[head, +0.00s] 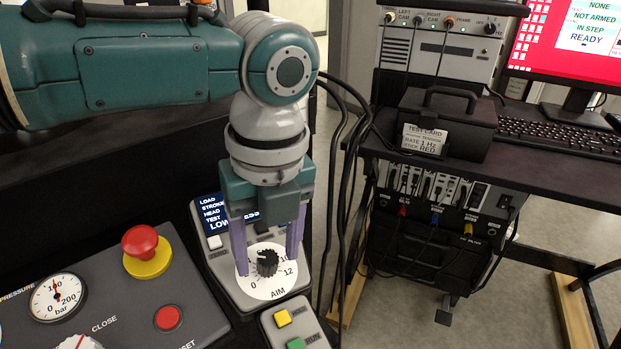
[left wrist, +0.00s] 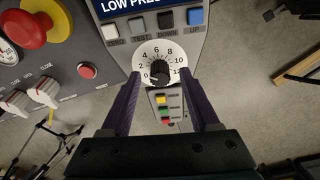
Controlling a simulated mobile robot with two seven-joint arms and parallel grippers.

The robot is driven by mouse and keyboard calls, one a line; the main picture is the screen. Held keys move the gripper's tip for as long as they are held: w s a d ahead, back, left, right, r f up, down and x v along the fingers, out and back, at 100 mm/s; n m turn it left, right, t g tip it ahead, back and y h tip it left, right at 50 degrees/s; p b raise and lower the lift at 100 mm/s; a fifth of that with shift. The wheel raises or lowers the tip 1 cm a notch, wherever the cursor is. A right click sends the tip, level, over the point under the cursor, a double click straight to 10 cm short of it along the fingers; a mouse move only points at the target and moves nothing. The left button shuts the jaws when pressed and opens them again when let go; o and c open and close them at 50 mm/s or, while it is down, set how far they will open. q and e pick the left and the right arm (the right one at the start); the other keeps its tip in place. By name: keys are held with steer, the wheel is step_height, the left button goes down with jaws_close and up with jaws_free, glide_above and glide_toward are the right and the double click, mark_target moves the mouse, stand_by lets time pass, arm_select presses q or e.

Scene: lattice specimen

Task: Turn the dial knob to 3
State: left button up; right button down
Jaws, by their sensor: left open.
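The black ribbed dial knob (head: 267,262) sits on a round white scale plate marked AIM, with numbers from 0 to 12. It also shows in the left wrist view (left wrist: 160,70), where its pale pointer mark seems to lie toward 0, though it is small. My left gripper (head: 267,258) points down over the dial. In the left wrist view my left gripper (left wrist: 161,75) is open, with one purple finger on each side of the knob and a gap to it. The fingers cover parts of the plate's edges in the head view. My right gripper is not in view.
Left of the dial is a panel with a red mushroom button (head: 140,240) on yellow, a pressure gauge (head: 58,298) and a red button (head: 168,318). Yellow and green buttons (head: 289,332) sit just in front. Black cables (head: 345,190) hang to the right.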

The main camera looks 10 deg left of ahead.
mark_target(277, 261)
arm_select(q)
step_height(277, 261, up, 10)
steer(key=p, duration=0.2)
steer(key=shift+d, duration=0.45)
steer(key=shift+s+f, duration=0.1)
